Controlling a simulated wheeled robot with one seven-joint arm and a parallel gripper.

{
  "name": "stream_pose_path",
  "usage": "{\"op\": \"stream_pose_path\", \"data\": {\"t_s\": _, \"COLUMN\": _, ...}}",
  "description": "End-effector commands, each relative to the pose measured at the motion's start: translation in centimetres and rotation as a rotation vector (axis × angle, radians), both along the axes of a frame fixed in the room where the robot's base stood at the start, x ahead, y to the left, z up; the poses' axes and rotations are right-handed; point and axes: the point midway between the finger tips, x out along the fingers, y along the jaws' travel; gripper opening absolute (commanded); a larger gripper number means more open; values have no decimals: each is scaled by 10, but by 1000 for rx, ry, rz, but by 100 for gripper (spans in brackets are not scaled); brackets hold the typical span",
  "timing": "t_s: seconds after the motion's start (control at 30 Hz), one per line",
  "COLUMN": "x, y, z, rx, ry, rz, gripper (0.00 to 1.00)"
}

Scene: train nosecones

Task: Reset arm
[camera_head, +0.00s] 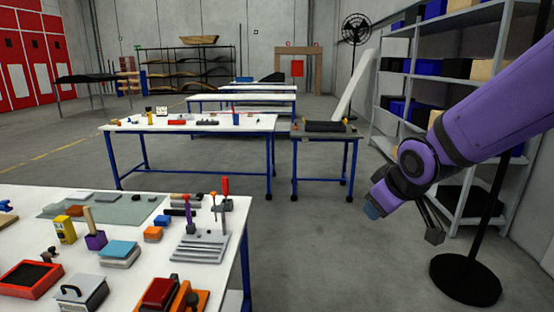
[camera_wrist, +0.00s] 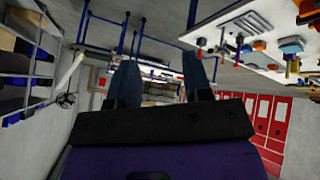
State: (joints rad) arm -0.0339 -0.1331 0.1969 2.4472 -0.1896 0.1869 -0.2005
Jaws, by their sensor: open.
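My purple arm reaches in from the right in the head view, with my gripper (camera_head: 372,211) at its lower end. It hangs over open floor, to the right of the near white table (camera_head: 120,290) and apart from it. In the wrist view my gripper (camera_wrist: 160,75) shows two dark blue fingers spread apart, with nothing between them. The wrist view is turned nearly upside down, with the table (camera_wrist: 225,12) at its top right.
The near table holds several tools, blocks and a red tray (camera_head: 28,280). A grey shelf (camera_head: 455,75) with blue bins and a black round stand base (camera_head: 466,280) are at the right. Another white table (camera_head: 190,122) stands farther back. Grey floor between is clear.

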Motion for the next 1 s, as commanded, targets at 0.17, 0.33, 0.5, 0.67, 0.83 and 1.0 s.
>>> {"op": "stream_pose_path", "data": {"t_s": 0.17, "x": -43, "y": -33, "z": 37, "rx": 24, "ry": 33, "rz": -155, "gripper": 45}}
{"op": "stream_pose_path", "data": {"t_s": 0.33, "x": -91, "y": -58, "z": 62, "rx": 71, "ry": 76, "rz": -293, "gripper": 45}}
{"op": "stream_pose_path", "data": {"t_s": 0.5, "x": -143, "y": -76, "z": 79, "rx": 139, "ry": 123, "rz": -416, "gripper": 45}}
{"op": "stream_pose_path", "data": {"t_s": 0.67, "x": -183, "y": -86, "z": 88, "rx": 200, "ry": 164, "rz": -496, "gripper": 45}}
{"op": "stream_pose_path", "data": {"t_s": 0.83, "x": -205, "y": -89, "z": 90, "rx": 237, "ry": 192, "rz": -536, "gripper": 45}}
{"op": "stream_pose_path", "data": {"t_s": 1.0, "x": -210, "y": -90, "z": 90, "rx": 244, "ry": 199, "rz": -544, "gripper": 45}}
